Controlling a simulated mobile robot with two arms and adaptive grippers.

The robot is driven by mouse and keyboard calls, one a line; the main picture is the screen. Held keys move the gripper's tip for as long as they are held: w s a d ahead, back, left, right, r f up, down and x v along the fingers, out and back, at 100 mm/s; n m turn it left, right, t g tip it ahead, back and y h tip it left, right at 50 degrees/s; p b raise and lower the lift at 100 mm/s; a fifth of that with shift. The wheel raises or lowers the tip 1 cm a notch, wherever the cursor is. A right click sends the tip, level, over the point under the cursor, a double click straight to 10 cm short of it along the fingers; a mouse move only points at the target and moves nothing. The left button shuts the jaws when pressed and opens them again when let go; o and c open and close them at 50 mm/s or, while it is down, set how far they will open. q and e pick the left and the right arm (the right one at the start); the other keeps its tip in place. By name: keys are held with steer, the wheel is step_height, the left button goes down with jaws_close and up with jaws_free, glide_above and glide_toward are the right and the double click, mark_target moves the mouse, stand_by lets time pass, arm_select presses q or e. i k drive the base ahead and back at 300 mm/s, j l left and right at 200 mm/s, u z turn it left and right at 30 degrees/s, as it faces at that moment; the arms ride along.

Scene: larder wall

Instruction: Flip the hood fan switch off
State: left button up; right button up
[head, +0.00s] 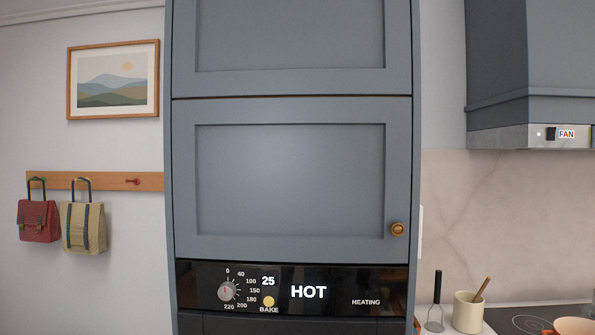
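The hood fan switch (551,134) is a small dark rocker on the steel front strip of the range hood (500,137), at the upper right of the head view. A white label reading FAN is just right of it, and a small light dot sits just left of it. I cannot tell the rocker's position at this size. Neither of my grippers shows in this view.
A tall blue-grey cabinet (290,180) with a built-in oven panel (330,287) reading HOT fills the middle.

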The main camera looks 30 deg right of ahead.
mark_target(552, 131)
steer(key=z, duration=2.45)
steer(key=i+l+z, duration=0.1)
steer(key=i+l, duration=0.15)
steer(key=i, duration=0.15)
steer(key=i+l, duration=0.25)
steer(key=i, duration=0.2)
steer(key=i+l+z, duration=0.15)
steer(key=i, duration=0.3)
steer(key=i+l+z, duration=0.1)
steer(key=i+l, duration=0.2)
steer(key=i, duration=0.15)
